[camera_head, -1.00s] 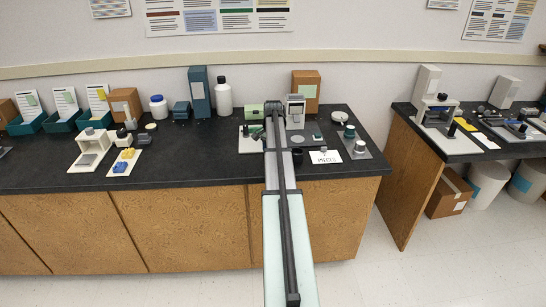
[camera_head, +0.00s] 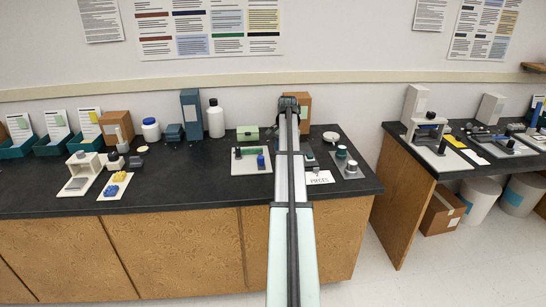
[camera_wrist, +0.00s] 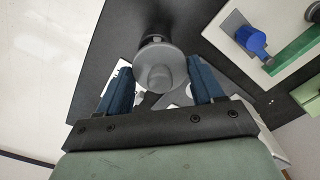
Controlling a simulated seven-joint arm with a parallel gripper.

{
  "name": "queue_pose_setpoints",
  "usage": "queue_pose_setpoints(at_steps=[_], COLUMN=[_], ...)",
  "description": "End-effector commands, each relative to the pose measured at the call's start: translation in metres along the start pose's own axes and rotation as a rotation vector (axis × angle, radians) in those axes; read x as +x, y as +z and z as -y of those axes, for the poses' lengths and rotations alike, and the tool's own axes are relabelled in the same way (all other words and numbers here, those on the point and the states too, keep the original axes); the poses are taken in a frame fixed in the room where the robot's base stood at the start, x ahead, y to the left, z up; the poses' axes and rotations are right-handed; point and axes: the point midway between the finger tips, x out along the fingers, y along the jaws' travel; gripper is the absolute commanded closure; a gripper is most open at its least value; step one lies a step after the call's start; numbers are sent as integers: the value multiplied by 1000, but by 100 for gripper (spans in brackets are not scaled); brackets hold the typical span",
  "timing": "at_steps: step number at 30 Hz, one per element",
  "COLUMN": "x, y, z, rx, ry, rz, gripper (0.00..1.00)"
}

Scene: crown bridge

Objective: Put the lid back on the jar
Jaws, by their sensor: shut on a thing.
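My gripper (camera_wrist: 160,68) has its two blue fingers around a round grey lid with a raised knob (camera_wrist: 162,76) in the wrist view. The lid is held between the fingers, over the dark bench. A dark round thing (camera_wrist: 151,33) shows just past the lid's upper edge; it may be the jar, but the lid covers most of it. I cannot tell whether lid and dark thing touch. In the head view my own arm hides the gripper and the lid.
A pale board (camera_head: 240,167) with a green bar and a blue piece (camera_head: 261,161) lies left of my arm. A brown box (camera_head: 304,112) stands behind; the bench's front edge is close.

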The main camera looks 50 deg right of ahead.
Motion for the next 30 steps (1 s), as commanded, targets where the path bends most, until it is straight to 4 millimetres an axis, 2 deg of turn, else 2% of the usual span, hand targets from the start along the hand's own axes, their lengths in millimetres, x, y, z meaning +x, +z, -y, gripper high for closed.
queue_pose_setpoints(at_steps=[3,11,30], x=[-1,6,54], y=[-9,-10,-10], z=[-8,-10,-9], rx=[0,-1,-1], ry=[0,0,0], rz=[0,1,1], gripper=[62,62,62])
